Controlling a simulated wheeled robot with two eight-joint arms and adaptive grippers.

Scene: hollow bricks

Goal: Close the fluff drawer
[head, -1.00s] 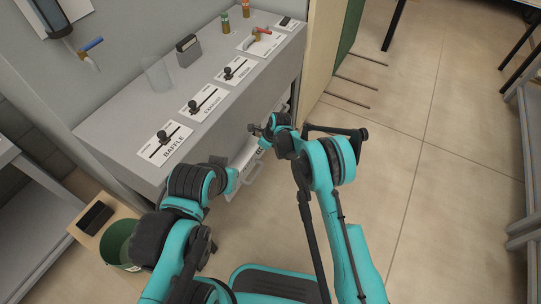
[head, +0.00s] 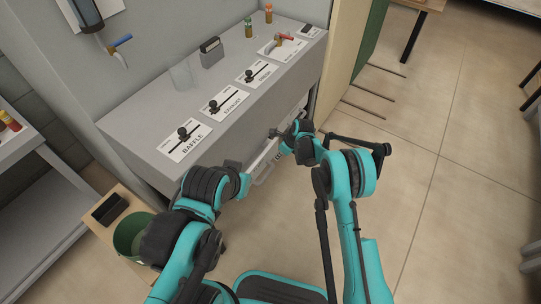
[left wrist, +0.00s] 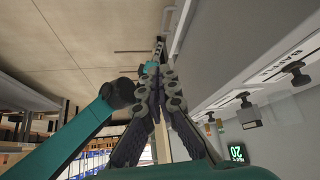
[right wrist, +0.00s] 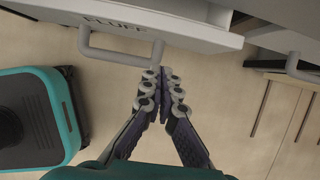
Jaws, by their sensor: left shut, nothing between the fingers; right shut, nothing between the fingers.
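The fluff drawer (right wrist: 190,30) crosses the top of the right wrist view, with FLUFF on its pale front and a grey bar handle (right wrist: 118,57) below. It appears to stand out from the cabinet. In the head view the drawer (head: 264,156) is below the grey counter, partly hidden by my arms. My right gripper (right wrist: 162,72) is shut and empty, its tips close to the handle's right end; contact is unclear. It also shows in the head view (head: 279,132). My left gripper (left wrist: 158,75) is shut and empty beside the counter front.
The grey counter (head: 140,140) carries labelled sliders, including BAFFLE and EXHAUST. Another handle (right wrist: 291,66) lies right of the fluff drawer. A green bucket (head: 130,238) stands at left. Open tiled floor (head: 430,220) lies to the right.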

